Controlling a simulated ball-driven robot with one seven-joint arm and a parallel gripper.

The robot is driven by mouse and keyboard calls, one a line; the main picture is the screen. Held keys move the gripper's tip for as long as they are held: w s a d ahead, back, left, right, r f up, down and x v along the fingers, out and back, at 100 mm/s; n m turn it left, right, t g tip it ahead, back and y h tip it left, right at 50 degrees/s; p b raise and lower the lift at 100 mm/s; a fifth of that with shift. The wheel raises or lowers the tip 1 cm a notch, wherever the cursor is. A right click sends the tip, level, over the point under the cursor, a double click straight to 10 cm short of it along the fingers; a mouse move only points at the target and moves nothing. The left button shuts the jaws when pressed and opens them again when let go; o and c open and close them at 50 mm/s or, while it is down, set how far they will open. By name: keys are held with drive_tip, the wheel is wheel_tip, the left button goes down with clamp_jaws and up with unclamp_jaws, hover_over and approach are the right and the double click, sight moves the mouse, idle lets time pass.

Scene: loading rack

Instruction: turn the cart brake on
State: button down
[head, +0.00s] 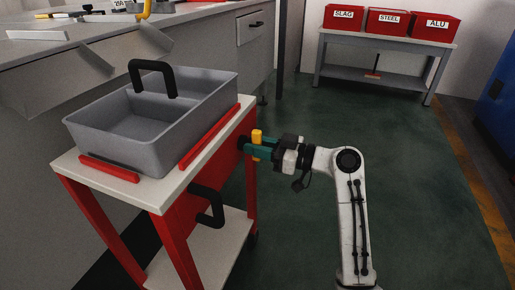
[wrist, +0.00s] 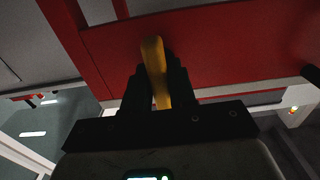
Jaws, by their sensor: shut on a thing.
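The cart (head: 170,200) has red legs and side panel and a pale top. Its brake lever (head: 257,136) is a yellow handle on the red side panel, near the far end. The lever also shows in the wrist view (wrist: 154,62), between the dark fingers, close to upright with a slight tilt. My gripper (head: 257,148) comes from the right and is shut on the lever. In the wrist view the gripper (wrist: 158,85) has a finger on each side of the lever. The lever's pivot is mostly hidden.
A grey tray (head: 140,158) with a black handle sits on the cart top between red rails (head: 212,138). A black handle (head: 213,207) sticks out of the cart's side below my gripper. A grey workbench (head: 205,50) stands behind the cart. The green floor (head: 420,180) to the right is clear.

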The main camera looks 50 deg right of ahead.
drive_tip(key=shift+f, duration=0.1)
drive_tip(key=c, duration=1)
unclamp_jaws()
drive_tip(key=shift+c, duration=0.2)
drive_tip(key=p+v, duration=0.3)
drive_tip(key=v, duration=0.7)
drive_tip(key=shift+s, duration=0.4)
drive_tip(key=shift+d, duration=0.1)
